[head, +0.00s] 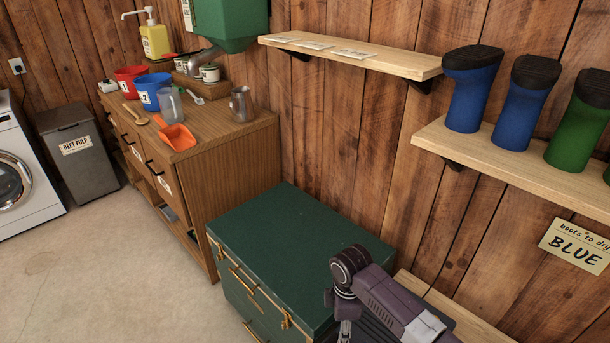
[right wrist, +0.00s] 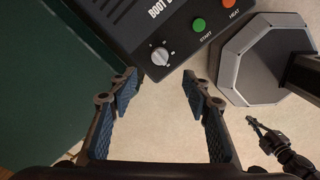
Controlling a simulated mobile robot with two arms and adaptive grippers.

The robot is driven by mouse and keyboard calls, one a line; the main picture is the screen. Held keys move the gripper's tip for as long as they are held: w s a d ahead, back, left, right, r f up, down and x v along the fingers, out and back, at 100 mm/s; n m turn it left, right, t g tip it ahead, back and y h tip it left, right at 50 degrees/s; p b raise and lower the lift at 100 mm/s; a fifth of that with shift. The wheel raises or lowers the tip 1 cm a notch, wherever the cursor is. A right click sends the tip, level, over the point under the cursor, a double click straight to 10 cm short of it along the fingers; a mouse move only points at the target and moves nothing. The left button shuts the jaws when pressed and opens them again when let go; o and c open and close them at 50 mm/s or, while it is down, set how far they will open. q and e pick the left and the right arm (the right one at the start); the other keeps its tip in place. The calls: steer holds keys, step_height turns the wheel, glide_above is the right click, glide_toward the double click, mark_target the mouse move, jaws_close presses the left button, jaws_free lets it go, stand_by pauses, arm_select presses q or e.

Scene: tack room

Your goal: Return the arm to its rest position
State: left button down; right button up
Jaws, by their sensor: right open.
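My right arm enters the head view at the lower right, its purple-grey link bent over the near end of the green chest (head: 300,245). Its gripper cannot be made out clearly there. In the right wrist view my right gripper (right wrist: 159,92) is open, its two blue-padded fingers well apart with nothing between them. Bare floor shows below the fingers. A dark jointed tool, likely my left gripper (right wrist: 264,134), shows at the lower right of that view; whether its fingers are open is unclear.
A black boot dryer panel (right wrist: 185,32) with knob and two buttons lies just beyond the right fingertips. Shelves with boots (head: 472,88) line the wall. A wooden cabinet (head: 225,150) holds buckets, jugs and an orange scoop. Open floor (head: 120,265) lies left.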

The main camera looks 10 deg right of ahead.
steer(key=s+a+m+t+y, duration=0.15)
steer(key=s+a+m, duration=0.3)
steer(key=s, duration=0.75)
steer(key=s+d+r+m+t+h, duration=0.1)
steer(key=s+d+r+m, duration=0.3)
steer(key=s+d+m, duration=0.15)
steer(key=s+d+r+m+t, duration=0.1)
steer(key=s+d+r+m, duration=0.35)
steer(key=s, duration=0.25)
step_height(320, 180, down, 28)
steer(key=s+g, duration=0.1)
steer(key=s, duration=0.2)
steer(key=s+d+f+g, duration=0.1)
steer(key=s+d+f, duration=0.2)
steer(key=s+f, duration=1.2)
steer(key=shift+s, duration=0.5)
